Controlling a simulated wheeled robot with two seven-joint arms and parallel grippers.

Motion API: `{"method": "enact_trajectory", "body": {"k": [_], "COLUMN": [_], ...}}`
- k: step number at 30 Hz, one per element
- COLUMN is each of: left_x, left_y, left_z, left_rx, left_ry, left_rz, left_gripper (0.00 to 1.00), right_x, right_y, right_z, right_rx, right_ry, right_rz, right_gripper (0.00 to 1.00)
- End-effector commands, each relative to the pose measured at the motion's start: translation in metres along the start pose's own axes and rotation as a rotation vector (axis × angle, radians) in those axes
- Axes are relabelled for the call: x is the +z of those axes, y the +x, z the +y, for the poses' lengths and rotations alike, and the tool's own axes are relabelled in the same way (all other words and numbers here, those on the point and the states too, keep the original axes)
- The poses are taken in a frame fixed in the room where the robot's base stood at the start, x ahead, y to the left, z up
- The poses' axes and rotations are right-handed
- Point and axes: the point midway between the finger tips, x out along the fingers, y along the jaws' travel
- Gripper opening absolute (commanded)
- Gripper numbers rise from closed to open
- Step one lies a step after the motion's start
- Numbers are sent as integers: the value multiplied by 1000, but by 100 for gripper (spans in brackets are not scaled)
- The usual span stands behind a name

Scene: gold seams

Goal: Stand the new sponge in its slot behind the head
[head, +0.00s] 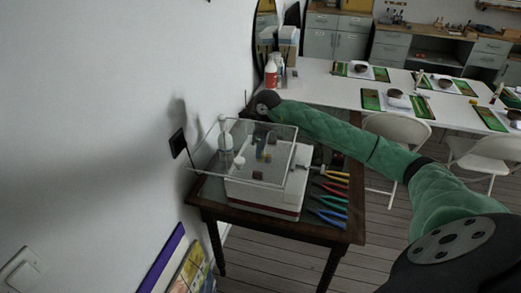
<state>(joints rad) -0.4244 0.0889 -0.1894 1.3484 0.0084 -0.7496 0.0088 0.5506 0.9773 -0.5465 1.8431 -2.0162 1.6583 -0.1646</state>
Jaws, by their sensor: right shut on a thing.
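A white grinder (266,190) stands on a small dark wooden table (285,226) against the wall. A tilted clear shield (222,173) covers its top, and the small grinding head (267,157) shows dimly through it. My right arm reaches in from the lower right to the far side of the grinder. My right gripper (249,112) is small and dark there, behind the shield's upper edge, close to the wall. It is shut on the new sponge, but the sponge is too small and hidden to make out. The slot behind the head cannot be made out. My left gripper is not in view.
Several coloured pliers (331,196) lie along the table's right side. A white bottle (225,144) stands behind the shield by the wall. A red and white bottle (271,76) stands on the long white table (318,92).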

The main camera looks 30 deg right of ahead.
Motion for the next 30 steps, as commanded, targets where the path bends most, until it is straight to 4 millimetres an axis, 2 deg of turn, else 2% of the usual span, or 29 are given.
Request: {"method": "enact_trajectory", "body": {"k": [21,22,25,26,30], "left_x": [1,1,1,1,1], "left_y": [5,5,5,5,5], "left_z": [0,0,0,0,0], "left_rx": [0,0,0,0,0], "left_ry": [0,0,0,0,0], "left_rz": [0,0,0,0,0], "left_gripper": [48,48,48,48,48], "right_x": [-1,-1,-1,-1,-1], "right_y": [6,6,6,6,6], "right_z": [0,0,0,0,0], "right_rx": [0,0,0,0,0], "right_ry": [0,0,0,0,0], "right_rz": [0,0,0,0,0], "right_gripper": [1,24,44,48,48]}}
